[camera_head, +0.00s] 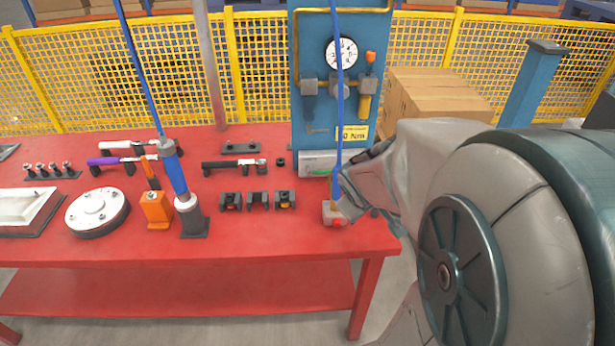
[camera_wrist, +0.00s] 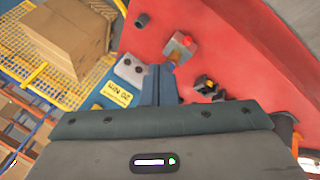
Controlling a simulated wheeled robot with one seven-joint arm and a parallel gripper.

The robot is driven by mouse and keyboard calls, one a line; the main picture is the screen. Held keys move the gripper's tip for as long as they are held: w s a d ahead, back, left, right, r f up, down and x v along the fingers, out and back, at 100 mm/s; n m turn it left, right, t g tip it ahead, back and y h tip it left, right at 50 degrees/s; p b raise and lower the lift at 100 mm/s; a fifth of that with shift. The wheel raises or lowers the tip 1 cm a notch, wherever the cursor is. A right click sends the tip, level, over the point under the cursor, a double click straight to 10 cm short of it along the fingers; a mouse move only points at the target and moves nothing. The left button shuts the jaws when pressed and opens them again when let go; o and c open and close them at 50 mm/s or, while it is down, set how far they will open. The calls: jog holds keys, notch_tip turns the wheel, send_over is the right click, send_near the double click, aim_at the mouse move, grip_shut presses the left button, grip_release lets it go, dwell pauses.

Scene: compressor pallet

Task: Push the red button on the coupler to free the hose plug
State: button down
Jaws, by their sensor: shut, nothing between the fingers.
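The coupler (camera_head: 334,214) is a small pale block at the right front of the red table, with a red button (camera_head: 338,222) on its front. A blue hose (camera_head: 338,100) hangs down to it; its plug end is partly hidden behind my wrist. In the wrist view the coupler (camera_wrist: 178,50) and its red button (camera_wrist: 187,40) lie just beyond my fingertips. My gripper (camera_wrist: 163,70) is shut and empty, pointing at the coupler; I cannot tell whether it touches. In the head view my arm and hand cover the space right of the coupler.
A blue panel (camera_head: 308,70) with a gauge (camera_head: 341,53) stands behind. Black holders (camera_head: 257,201), a grey-based blue tool (camera_head: 188,205) and an orange block (camera_head: 155,207) stand left of the coupler. The table's front strip is clear.

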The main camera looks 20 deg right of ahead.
jog(key=w+d+f+n+t, duration=0.1)
jog(key=w+d+f+n, duration=0.1)
jog(key=d+f+n, duration=0.15)
jog(key=n+y, duration=0.6)
jog(key=y, duration=0.1)
send_near(336, 244)
notch_tip(336, 244, up, 3)
jog(key=s, duration=0.3)
jog(key=shift+w+d+t, duration=0.2)
jog(key=shift+d+t, duration=0.1)
jog(key=shift+d, duration=0.2)
jog(key=shift+w, duration=0.1)
jog(key=b+x, duration=0.3)
jog(key=x, duration=0.7)
jog(key=shift+f, duration=0.3)
jog(key=w, duration=0.1)
jog(key=w+p, duration=0.1)
jog(key=w+d+r, duration=0.1)
jog(key=shift+w+r, duration=0.1)
jog(key=shift+w, duration=0.05)
jog(key=shift+w+d+p, duration=0.1)
jog(key=shift+w+p, duration=0.1)
jog(key=shift+p, duration=0.1)
